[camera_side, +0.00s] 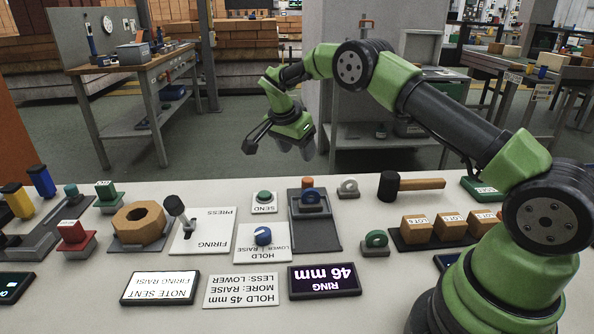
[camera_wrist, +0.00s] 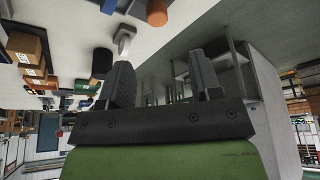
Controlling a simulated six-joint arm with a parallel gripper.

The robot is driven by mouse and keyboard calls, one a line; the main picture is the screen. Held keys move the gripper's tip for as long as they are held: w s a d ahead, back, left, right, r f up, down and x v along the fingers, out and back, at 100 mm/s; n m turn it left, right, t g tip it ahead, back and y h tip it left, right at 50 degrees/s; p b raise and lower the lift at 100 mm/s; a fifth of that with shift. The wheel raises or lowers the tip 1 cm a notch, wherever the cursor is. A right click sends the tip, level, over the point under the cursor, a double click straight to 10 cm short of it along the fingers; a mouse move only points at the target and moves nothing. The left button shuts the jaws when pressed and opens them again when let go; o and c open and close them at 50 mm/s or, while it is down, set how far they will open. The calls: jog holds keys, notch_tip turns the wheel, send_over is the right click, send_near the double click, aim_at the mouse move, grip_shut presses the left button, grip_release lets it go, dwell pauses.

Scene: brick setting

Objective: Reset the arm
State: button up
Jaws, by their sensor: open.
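My green arm reaches over the right side of the bench, its elbow bent high. My gripper (camera_side: 300,148) hangs in the air above and behind the bench's far edge, clear of everything on the bench. In the wrist view my gripper (camera_wrist: 163,78) shows its two dark fingers apart, with nothing between them. The wrist view is tilted and looks past the fingers at the bench and the room.
Air around my gripper is free.

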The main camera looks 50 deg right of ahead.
jog(key=s+a+r+n+t+y, duration=0.2)
jog(key=s+a+r+n, duration=0.3)
jog(key=r, duration=0.4)
jog(key=s+a+r+n+t+y, duration=0.1)
jog(key=s+a+r+n+t, duration=0.1)
jog(key=s+a+r, duration=0.5)
jog(key=s+a+r+n+t+y, duration=0.2)
jog(key=s+n, duration=0.4)
jog(key=s, duration=1.1)
jog(key=shift+a+r+n+t+y, duration=0.15)
jog(key=shift+a+n+t+y, duration=0.3)
jog(key=shift+a+y, duration=0.2)
jog(key=shift+s+d, duration=0.1)
